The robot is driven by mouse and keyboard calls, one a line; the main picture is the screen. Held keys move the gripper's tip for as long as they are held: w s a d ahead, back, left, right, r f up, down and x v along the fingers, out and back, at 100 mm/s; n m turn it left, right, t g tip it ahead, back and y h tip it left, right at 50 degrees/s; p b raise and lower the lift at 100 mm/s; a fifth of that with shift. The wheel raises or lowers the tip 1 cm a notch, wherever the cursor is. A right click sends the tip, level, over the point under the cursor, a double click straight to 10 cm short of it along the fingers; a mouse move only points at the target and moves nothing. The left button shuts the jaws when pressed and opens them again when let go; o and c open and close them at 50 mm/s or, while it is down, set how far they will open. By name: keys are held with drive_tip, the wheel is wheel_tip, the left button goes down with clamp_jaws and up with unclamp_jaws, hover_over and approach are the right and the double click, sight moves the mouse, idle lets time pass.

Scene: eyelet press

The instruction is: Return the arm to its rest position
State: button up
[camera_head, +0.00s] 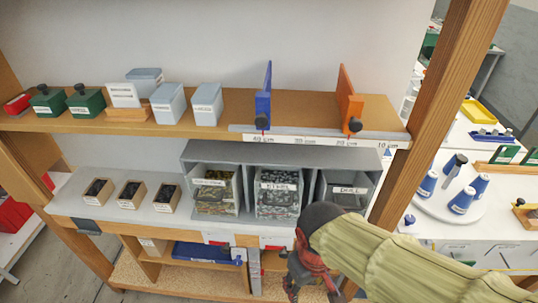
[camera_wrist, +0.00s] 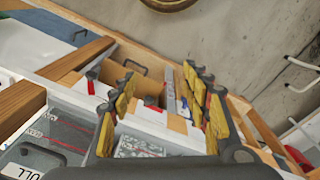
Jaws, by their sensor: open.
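My gripper (camera_head: 312,284) is at the lower middle of the head view, in front of the lower part of the shelf unit. My arm, in a pale green sleeve, reaches in from the lower right. In the wrist view my gripper (camera_wrist: 163,92) has its yellow-padded fingers spread apart with nothing held between them. Behind the fingers are the white shelf front and an open wooden compartment (camera_wrist: 140,62). The gripper hides part of the shelf's lower right front in the head view.
Grey bins of small parts (camera_head: 278,192) stand on the lower shelf, above my gripper. Blue (camera_head: 263,100) and orange (camera_head: 347,100) stops stand on the upper shelf. A wooden post (camera_head: 425,115) rises at the right. Beyond it is a white table (camera_head: 480,230) with blue cones.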

drive_tip(key=d+r+m+t, duration=0.4)
drive_tip(key=d+r+m, duration=0.1)
drive_tip(key=d+r, duration=0.5)
wheel_tip(320, 180, up, 2)
drive_tip(key=shift+d+t, duration=0.15)
drive_tip(key=shift+t, duration=0.25)
